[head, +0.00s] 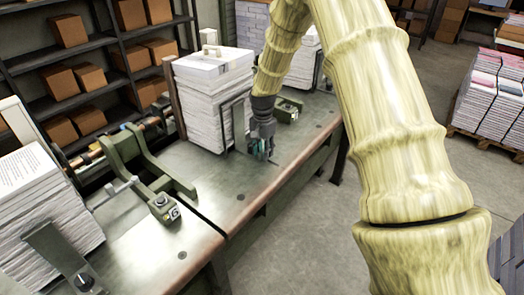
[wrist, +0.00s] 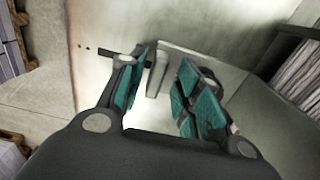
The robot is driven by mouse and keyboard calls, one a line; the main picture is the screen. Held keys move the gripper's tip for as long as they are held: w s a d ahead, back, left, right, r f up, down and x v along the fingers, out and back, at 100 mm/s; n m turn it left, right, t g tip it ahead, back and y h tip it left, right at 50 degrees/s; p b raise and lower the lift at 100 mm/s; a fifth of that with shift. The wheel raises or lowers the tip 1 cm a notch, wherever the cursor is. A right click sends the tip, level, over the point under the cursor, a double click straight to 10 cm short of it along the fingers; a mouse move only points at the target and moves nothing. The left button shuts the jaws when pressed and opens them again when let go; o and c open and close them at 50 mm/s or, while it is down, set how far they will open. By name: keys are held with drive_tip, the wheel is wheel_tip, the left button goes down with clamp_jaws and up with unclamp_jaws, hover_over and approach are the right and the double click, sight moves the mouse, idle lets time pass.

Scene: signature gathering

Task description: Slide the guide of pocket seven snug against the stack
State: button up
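The paper stack (head: 212,108) stands squared on the bench in the middle of the head view. Its sheet edges show at the right of the wrist view (wrist: 302,78). A thin dark upright guide (head: 236,122) stands at the stack's right side; I cannot tell whether it touches the sheets. My gripper (head: 262,150) points down just right of the guide, low over the bench. In the wrist view its teal-padded fingers (wrist: 163,75) are apart, with a grey upright piece (wrist: 157,78) showing between them. Contact with that piece is unclear. No number seven is readable.
A green bracket with a number tag (head: 172,212) and another paper stack (head: 40,215) occupy the left. A second green bracket (head: 288,108) is behind my gripper. The bench front (head: 240,195) is clear. Shelves with boxes (head: 75,80) line the back.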

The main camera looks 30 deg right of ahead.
wheel_tip(320, 180, up, 12)
idle(0.6)
drive_tip(key=shift+f, duration=0.1)
